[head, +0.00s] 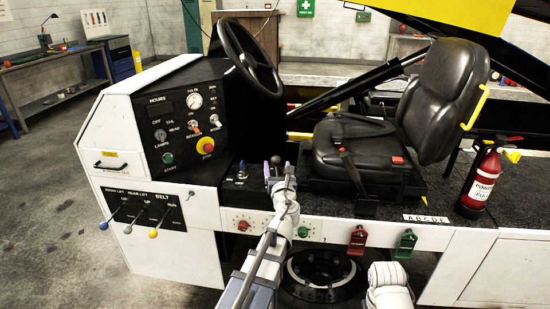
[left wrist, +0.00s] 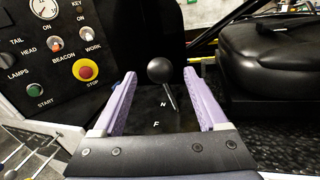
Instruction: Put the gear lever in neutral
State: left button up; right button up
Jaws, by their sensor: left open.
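The gear lever has a round black knob (left wrist: 160,70) and a thin shaft that runs down to a black panel. In the left wrist view its knob sits between the two lilac fingers of my left gripper (left wrist: 160,76), which are wide apart with gaps on both sides. The letter N is beside the shaft's foot and the letter F is nearer to me; any mark farther off is hidden. In the head view the lever's knob (head: 276,160) shows at the tip of my left gripper (head: 280,172). My right gripper is not clearly in view.
The dashboard with a red stop button (head: 205,146) and the steering wheel (head: 250,56) are left of and behind the lever. A blue-capped toggle (head: 242,170) stands close on the left. The black seat (head: 350,145) is close on the right.

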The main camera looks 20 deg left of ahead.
aim_at(277, 170)
pick_arm(q)
jog(key=x, duration=0.7)
jog(key=shift+w+a, duration=0.1)
jog(key=shift+w, duration=0.05)
grip_shut()
dwell(0.4)
dwell(0.9)
